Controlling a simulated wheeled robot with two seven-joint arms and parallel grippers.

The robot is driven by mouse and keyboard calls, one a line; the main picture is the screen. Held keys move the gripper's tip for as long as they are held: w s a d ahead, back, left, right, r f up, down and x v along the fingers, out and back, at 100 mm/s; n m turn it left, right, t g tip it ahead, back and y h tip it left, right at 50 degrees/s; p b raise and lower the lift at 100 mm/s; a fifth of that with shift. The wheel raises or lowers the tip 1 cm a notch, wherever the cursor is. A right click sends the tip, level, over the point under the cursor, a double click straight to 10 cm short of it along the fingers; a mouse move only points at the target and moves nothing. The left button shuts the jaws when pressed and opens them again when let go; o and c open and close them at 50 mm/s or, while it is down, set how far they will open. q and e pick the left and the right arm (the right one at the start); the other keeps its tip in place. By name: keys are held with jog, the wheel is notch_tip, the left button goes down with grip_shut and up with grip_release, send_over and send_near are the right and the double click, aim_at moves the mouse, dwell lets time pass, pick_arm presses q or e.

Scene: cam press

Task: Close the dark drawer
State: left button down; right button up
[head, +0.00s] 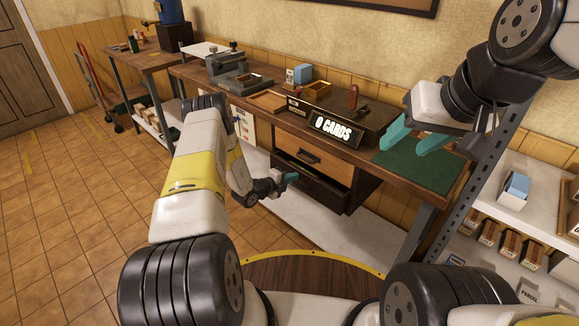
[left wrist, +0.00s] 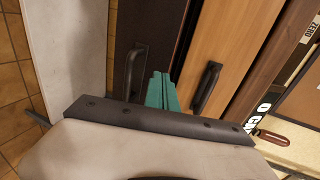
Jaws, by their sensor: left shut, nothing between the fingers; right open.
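The dark drawer (head: 322,194) is the lower one under the workbench. It stands partly pulled out, below a drawer with a light wooden front (head: 297,150). In the left wrist view the dark front (left wrist: 147,25) shows with its dark bar handle (left wrist: 134,72), beside the wooden front (left wrist: 232,45). My left gripper (head: 291,178) is shut and empty, at the dark drawer's front. Its teal fingertips (left wrist: 161,88) lie between the two handles in the wrist view; I cannot tell whether they touch the front. My right gripper (head: 411,140) is open and empty above the green mat.
A metal shelf (head: 540,218) with boxes stands at right. Open tiled floor lies at left.

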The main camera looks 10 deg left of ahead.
aim_at(300, 171)
pick_arm(q)
jog(key=shift+w+d, duration=0.4)
jog(key=shift+w, duration=0.15)
jog(key=w+d, duration=0.2)
jog(key=w, duration=0.1)
jog(key=shift+d, duration=0.2)
jog(key=shift+a, duration=0.1)
